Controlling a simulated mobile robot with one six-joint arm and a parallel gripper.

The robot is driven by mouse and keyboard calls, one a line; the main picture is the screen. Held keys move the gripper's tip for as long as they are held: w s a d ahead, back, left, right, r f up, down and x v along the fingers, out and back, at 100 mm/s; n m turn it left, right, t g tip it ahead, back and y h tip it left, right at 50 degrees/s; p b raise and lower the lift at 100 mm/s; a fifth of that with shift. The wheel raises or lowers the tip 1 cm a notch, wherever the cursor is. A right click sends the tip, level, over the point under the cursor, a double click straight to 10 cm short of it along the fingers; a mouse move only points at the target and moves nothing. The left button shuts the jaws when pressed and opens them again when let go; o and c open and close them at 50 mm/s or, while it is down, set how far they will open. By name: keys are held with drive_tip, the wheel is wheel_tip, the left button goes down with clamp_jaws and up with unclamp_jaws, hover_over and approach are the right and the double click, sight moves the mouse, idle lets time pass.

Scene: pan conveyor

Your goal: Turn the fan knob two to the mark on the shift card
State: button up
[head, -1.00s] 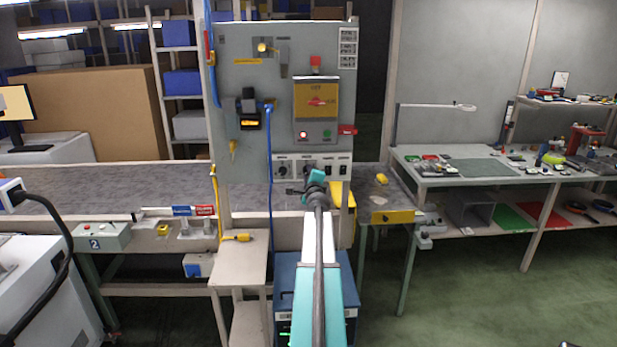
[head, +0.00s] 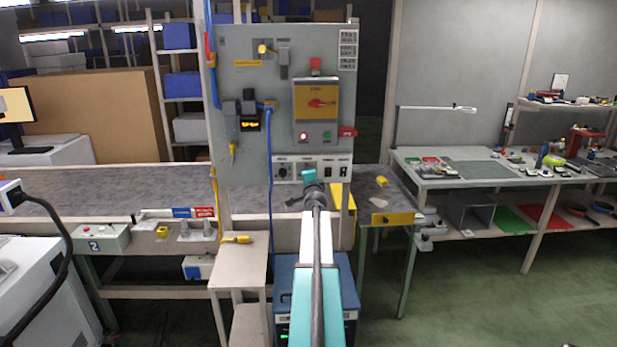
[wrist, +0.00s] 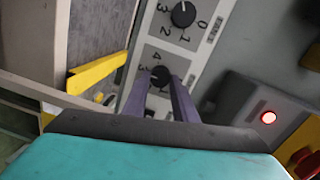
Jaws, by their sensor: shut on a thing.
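My gripper (wrist: 161,77) is closed around a black knob (wrist: 160,71) on the light control strip in the wrist view, one finger on each side. The numbers 3 and 4 show beside this knob; its pointer is mostly hidden by the fingers. A second black knob (wrist: 183,14) with a white pointer line and the numbers 0 and 1 sits above it. In the head view my gripper (head: 308,180) is at the strip under the grey panel and covers the held knob; the other knob (head: 283,173) is to its left. A white card (head: 348,36) with small unreadable print is at the panel's top right.
A grey box (head: 316,130) with a lit red button and a green button is above the strip. A blue cable (head: 269,190) hangs left of my arm. A conveyor bed (head: 120,182) runs behind.

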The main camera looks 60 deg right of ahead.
drive_tip(key=o, duration=1)
drive_tip(key=shift+o, duration=0.2)
drive_tip(key=f+b+v, duration=0.1)
drive_tip(key=b+v, duration=0.1)
drive_tip(key=v, duration=1.1)
drive_tip(key=shift+s+a+r, duration=0.25)
drive_tip(key=shift+a+r, duration=0.1)
drive_tip(key=shift+r, duration=0.15)
